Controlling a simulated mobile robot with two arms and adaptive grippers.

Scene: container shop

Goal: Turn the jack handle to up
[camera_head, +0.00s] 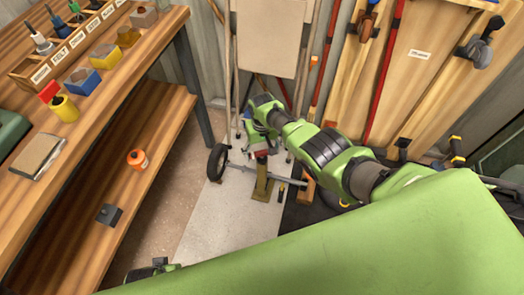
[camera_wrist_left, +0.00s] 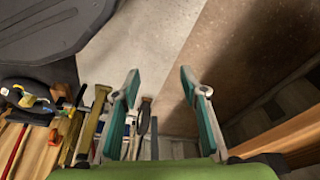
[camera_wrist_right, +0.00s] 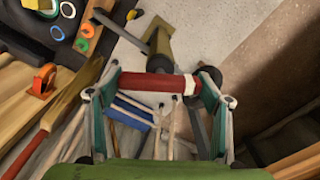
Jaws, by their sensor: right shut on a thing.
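The jack handle has a dark red grip with a pale ring near one end (camera_wrist_right: 155,86). In the right wrist view it lies crosswise between the fingers of my right gripper (camera_wrist_right: 158,90), which is shut on it. In the head view my right gripper (camera_head: 258,137) reaches down to the red grip (camera_head: 262,153), just above an olive jack post (camera_head: 262,185). The post (camera_wrist_right: 160,40) also shows beyond the grip in the right wrist view. My left gripper (camera_wrist_left: 158,85) is open and empty above the floor in the left wrist view.
A wooden workbench (camera_head: 95,100) with labelled bins stands at the left. An orange can (camera_head: 137,159) sits on its lower shelf. A black wheel (camera_head: 217,162) is beside the jack. Long-handled tools (camera_head: 385,75) lean at the back right. Pale floor (camera_head: 215,215) is clear in front.

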